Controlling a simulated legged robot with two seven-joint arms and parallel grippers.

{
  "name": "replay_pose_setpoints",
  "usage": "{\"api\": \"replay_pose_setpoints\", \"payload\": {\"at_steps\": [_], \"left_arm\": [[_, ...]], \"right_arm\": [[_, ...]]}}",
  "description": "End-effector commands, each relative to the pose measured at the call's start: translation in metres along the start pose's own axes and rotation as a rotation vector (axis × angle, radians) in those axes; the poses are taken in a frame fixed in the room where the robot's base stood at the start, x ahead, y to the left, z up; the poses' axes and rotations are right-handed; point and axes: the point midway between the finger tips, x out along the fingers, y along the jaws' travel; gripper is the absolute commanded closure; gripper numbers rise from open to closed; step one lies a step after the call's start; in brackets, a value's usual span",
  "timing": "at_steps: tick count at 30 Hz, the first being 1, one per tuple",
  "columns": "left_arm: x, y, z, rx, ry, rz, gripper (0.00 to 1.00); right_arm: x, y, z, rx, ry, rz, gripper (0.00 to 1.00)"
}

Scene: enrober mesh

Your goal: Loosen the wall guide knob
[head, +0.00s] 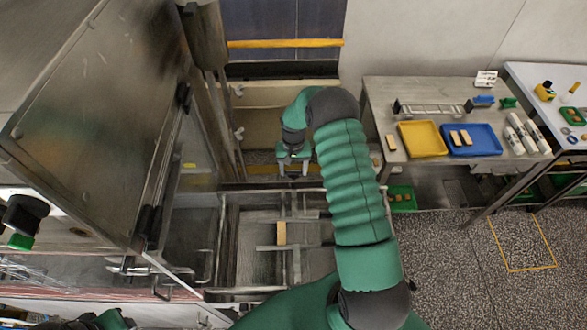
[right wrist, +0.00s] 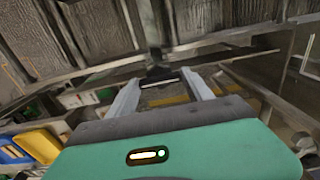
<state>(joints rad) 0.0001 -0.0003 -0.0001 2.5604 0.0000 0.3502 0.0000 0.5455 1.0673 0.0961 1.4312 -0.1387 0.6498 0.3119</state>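My right gripper (head: 293,168) reaches down over the back end of the open machine frame (head: 228,240). In the right wrist view its two pale fingers (right wrist: 160,84) stand apart. A small dark knob-like part (right wrist: 156,70) shows between and just beyond the fingertips, by a metal rail; I cannot tell whether they touch it. The head view does not show this part clearly, as the gripper and arm cover that spot. A small pale fitting (head: 239,133) sits on the machine's back wall, left of the gripper.
A large metal door panel (head: 95,110) stands open at the left. A tan block (head: 281,233) lies inside the frame. At the right, a steel table (head: 385,95) holds a yellow tray (head: 441,139), a blue tray (head: 490,142) and white rolls. The floor at lower right is clear.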

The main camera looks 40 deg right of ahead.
Motion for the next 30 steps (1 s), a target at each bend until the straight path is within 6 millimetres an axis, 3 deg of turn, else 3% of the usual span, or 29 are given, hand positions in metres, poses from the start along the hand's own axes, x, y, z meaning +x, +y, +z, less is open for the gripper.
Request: {"api": "replay_pose_setpoints", "payload": {"at_steps": [1,9,20,30], "left_arm": [[0.0,0.0,0.0,0.0,0.0,0.0,0.64],[0.0,0.0,0.0,0.0,0.0,0.0,0.64],[0.004,0.0,0.001,0.0,0.0,0.0,0.64],[0.022,0.0,0.005,0.0,0.0,0.0,0.64]], "right_arm": [[0.0,0.0,0.0,0.0,0.0,0.0,0.49],[-0.001,0.001,0.0,0.0,0.003,-0.001,0.82],[-0.001,0.001,-0.001,-0.038,0.005,-0.001,0.82],[0.0,0.001,-0.001,-0.252,0.007,0.0,0.82]]}}
